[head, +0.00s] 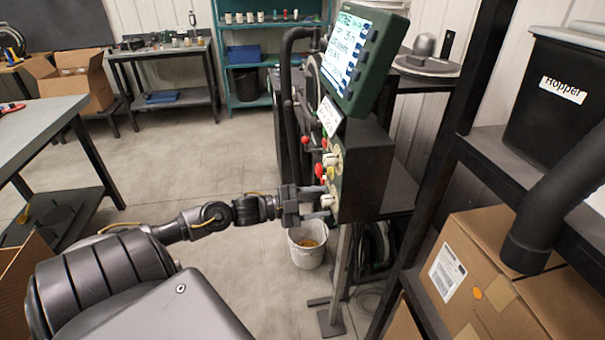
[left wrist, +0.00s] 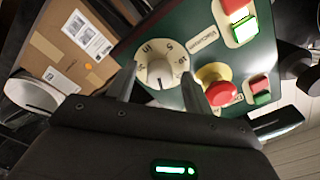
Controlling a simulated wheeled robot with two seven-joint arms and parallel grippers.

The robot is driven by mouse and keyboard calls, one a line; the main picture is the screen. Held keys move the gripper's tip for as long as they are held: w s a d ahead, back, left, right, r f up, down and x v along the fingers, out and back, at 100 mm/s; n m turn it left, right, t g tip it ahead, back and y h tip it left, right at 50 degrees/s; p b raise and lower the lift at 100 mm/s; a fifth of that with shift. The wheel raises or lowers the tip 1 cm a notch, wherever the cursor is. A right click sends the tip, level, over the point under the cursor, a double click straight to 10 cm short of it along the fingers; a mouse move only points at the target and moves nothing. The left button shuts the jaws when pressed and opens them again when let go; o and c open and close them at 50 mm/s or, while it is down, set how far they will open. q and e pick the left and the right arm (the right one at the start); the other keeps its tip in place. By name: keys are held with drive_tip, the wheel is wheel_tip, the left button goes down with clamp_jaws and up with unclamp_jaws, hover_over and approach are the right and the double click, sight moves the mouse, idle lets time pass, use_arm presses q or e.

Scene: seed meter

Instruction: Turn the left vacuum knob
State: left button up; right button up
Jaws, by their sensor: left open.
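In the left wrist view, a pale round knob (left wrist: 160,72) with a dark pointer line and dial markings sits on the dark green panel (left wrist: 190,22). My left gripper (left wrist: 159,80) is open, with one finger on each side of the knob; I cannot tell whether they touch it. In the head view, my left gripper (head: 308,205) reaches the lower part of the control panel's face from the left, and the knob there is mostly hidden by it. My right gripper is not in view.
A red mushroom button (left wrist: 217,86) on a yellow base is close beside the right finger. Red-and-green push buttons (left wrist: 242,25) are nearby. A screen (head: 350,55) tops the panel box; a white bucket (head: 308,245) stands below. A shelf with a hopper (head: 550,95) is at right.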

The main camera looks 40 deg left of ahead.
use_arm(q)
drive_tip(key=v, duration=1)
drive_tip(key=shift+b, duration=0.4)
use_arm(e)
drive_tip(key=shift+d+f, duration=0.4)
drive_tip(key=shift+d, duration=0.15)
use_arm(q)
drive_tip(key=shift+s+r, duration=0.1)
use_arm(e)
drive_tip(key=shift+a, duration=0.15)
